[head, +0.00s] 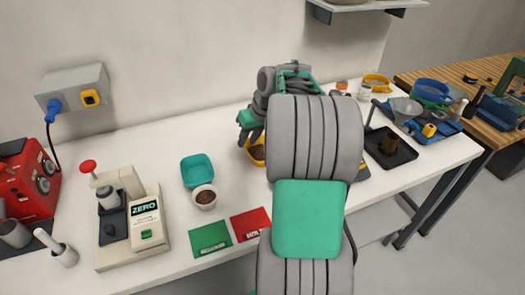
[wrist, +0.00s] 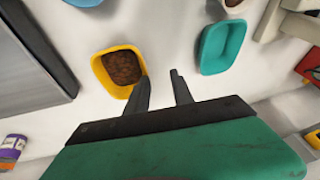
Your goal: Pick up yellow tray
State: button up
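The yellow tray (wrist: 98,71) holds brown granular stuff and sits on the white bench in the wrist view. In the head view the yellow tray (head: 249,157) is mostly hidden behind my gripper and arm. My gripper (wrist: 159,75) is open with nothing between its fingers. Its left finger overlaps the tray's right rim in the wrist view, and its right finger is over bare bench. I cannot tell whether the left finger touches the rim. In the head view my gripper (head: 249,128) is right at the tray.
A teal tray (head: 197,171) and a cup of brown stuff (head: 204,197) stand to the left. Green (head: 210,237) and red (head: 250,223) mats lie in front. A scale-like device (head: 130,225) is further left. A black tray (head: 390,150) lies to the right.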

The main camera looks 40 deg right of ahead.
send_near(260, 152)
jog(key=s+d, duration=0.3)
jog(key=s, duration=0.1)
jog(key=shift+m+t, duration=0.4)
jog(key=x, duration=0.2)
jog(key=p+x, duration=0.1)
jog(key=x, duration=0.1)
jog(key=w+p+x, duration=0.1)
jog(key=x, duration=0.2)
jog(key=shift+r, duration=0.3)
jog(key=shift+c, duration=0.3)
grip_shut()
